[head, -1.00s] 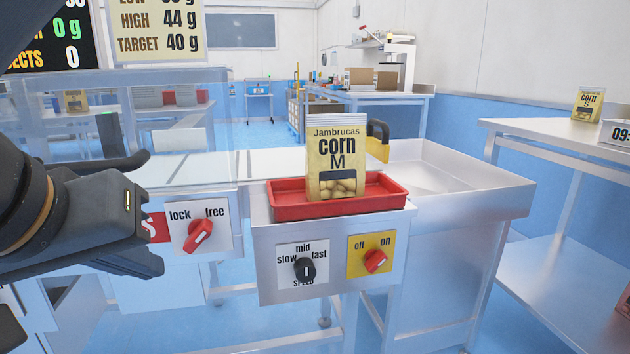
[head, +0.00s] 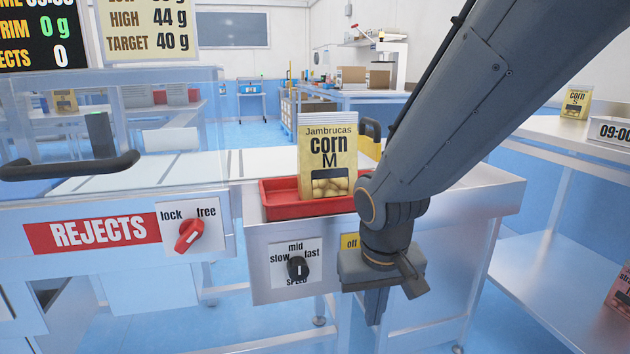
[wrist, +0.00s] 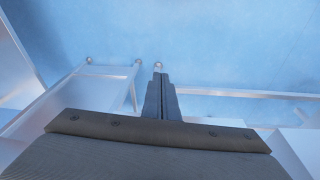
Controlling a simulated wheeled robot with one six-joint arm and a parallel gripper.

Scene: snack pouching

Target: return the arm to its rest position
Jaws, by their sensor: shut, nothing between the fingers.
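My gripper (head: 376,305) hangs at the lower right of the head view, pointing down in front of the steel control box. In the wrist view its two fingers (wrist: 160,98) are together, with nothing between them, above the blue floor.
The speed knob (head: 298,268) and the lock/free knob (head: 189,235) sit on front panels. A dark handle (head: 70,168) juts out at the left above the REJECTS label (head: 92,234). A steel table (head: 560,262) stands at the right. Blue floor lies open below.

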